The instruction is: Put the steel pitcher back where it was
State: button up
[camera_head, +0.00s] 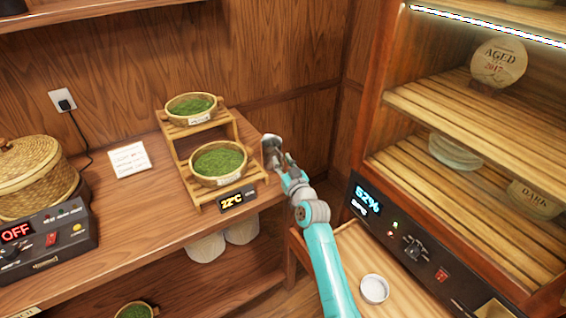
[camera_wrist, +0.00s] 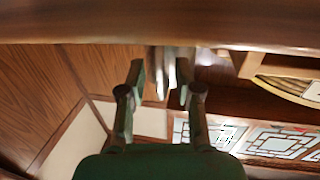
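The steel pitcher (camera_head: 271,144) is a small, shiny grey shape at the end of my arm, in the air just right of the tiered wooden stand. In the wrist view, a blurred silvery part of the pitcher (camera_wrist: 159,75) shows between the two fingers. My gripper (camera_head: 281,160) appears to be shut on it, with the fingers apart around the metal; it also shows in the wrist view (camera_wrist: 162,82). Most of the pitcher's body is hidden or blurred, so its tilt is unclear.
The tiered stand (camera_head: 199,162) holds two baskets of green leaves on the wooden counter (camera_head: 150,207). A steamer basket (camera_head: 35,177) stands at left. A slatted cabinet (camera_head: 455,115) rises at right. A small white cup (camera_head: 374,289) sits on the lower right surface.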

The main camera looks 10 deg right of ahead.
jog(key=shift+r, duration=0.2)
jog(key=s+d, duration=0.1)
jog(key=s, duration=1.1)
jog(key=shift+d, duration=0.2)
jog(key=shift+f, duration=0.15)
jog(key=s+f+m+h, duration=0.1)
jog(key=s+f, duration=0.3)
jog(key=s, duration=0.5)
jog(key=s+f+g, duration=0.1)
jog(key=s+f, duration=0.3)
jog(key=s, duration=0.5)
jog(key=s+f+m+h, duration=0.1)
jog(key=s+f, duration=0.3)
jog(key=s, duration=0.5)
jog(key=s+r+g, duration=0.1)
jog(key=s+r, duration=0.3)
jog(key=s, duration=0.9)
jog(key=s+r+g, duration=0.1)
jog(key=s+r, duration=0.4)
jog(key=s, duration=0.9)
jog(key=shift+n, duration=0.3)
